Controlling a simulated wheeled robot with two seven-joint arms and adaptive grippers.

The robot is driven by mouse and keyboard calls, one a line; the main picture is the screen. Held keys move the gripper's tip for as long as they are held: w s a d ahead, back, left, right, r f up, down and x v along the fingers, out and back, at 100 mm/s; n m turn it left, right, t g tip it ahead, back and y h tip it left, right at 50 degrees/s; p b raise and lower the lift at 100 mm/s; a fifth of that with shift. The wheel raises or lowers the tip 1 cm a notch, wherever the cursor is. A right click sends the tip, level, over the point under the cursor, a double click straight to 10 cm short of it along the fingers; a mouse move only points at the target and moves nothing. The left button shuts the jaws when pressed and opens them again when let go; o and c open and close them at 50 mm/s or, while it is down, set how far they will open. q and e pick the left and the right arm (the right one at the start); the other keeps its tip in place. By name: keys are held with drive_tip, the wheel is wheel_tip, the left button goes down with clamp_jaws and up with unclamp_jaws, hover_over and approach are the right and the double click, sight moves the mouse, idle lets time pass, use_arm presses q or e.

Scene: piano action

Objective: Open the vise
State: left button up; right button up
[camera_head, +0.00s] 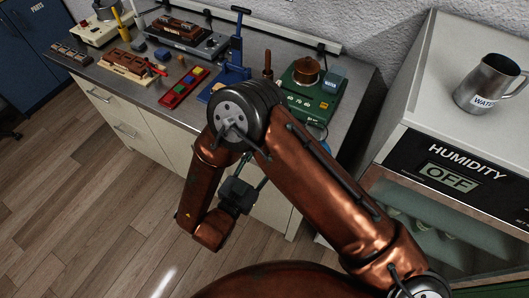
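A blue metal device (235,72) with a tall post and a T-shaped top handle stands at the front middle of the workbench; it looks like the vise, but its jaws cannot be made out. My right arm comes in from the lower right and bends in front of the bench, hiding the ground just before the blue device. The dark part at its end, likely my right gripper (238,194), hangs low before the drawers, well below the bench top and apart from the device. Its fingers are too unclear to judge. My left gripper is not in view.
The bench holds a red tray (184,87) of coloured blocks, a wooden piece (127,66), a grey box with a brown part on top (188,38), and a green heater (305,95) with a copper pot. A humidity cabinet (455,170) stands right, bearing a metal jug (488,86).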

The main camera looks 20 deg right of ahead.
drive_tip(key=shift+w+d, duration=0.1)
drive_tip(key=shift+d, duration=0.05)
drive_tip(key=shift+c, duration=0.3)
clamp_jaws()
